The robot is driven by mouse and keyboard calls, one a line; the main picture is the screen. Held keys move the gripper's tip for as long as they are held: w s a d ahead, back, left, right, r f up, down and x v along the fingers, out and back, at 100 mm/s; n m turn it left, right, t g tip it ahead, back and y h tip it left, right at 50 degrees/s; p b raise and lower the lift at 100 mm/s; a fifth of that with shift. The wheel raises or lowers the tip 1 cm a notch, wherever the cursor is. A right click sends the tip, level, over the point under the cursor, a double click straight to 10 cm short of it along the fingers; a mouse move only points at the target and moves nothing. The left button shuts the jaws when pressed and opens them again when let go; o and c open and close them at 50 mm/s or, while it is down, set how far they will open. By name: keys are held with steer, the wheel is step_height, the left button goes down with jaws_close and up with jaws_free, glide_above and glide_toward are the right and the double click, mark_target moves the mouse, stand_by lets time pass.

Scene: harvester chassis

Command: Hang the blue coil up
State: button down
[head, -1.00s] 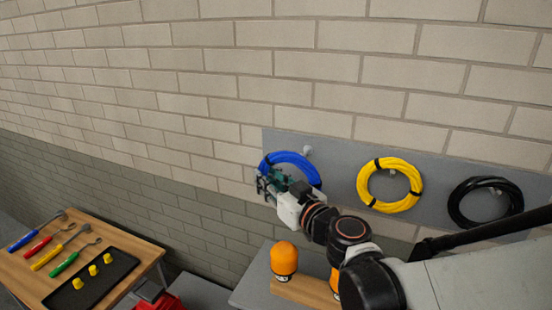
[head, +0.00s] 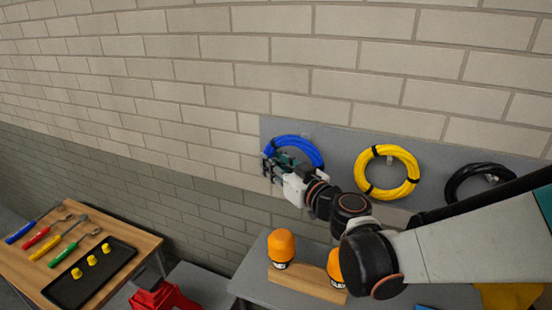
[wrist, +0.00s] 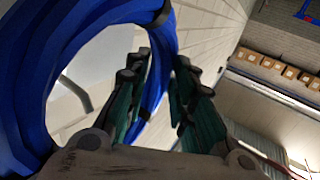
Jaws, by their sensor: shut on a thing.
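The blue coil (head: 299,142) is a ring of blue cable in front of the left part of the grey wall panel. My gripper (head: 273,168) is shut on the left side of its ring. In the wrist view the blue coil (wrist: 25,105) fills the left side, with its far section between the fingers (wrist: 160,95). A grey peg (wrist: 75,93) shows within the coil's opening. In the head view the coil's upper rim mostly covers the peg. I cannot tell whether the peg passes through the ring.
A yellow coil (head: 387,149) and a black coil (head: 460,178) hang on the grey panel (head: 340,150) to the right. Below stand orange-topped items (head: 281,246) on a wooden block (head: 305,282). A tool table (head: 140,238) with a black tray (head: 75,293) is at lower left.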

steer(key=w+d+f+b, duration=0.1)
steer(key=w+d, duration=0.1)
steer(key=w, duration=0.4)
steer(key=shift+w+d+f, duration=0.15)
steer(key=shift+w+d, duration=0.1)
steer(key=shift+w, duration=0.15)
stand_by(0.7)
stand_by(0.5)
steer(key=c, duration=1.3)
jaws_free()
steer(key=shift+s, duration=0.1)
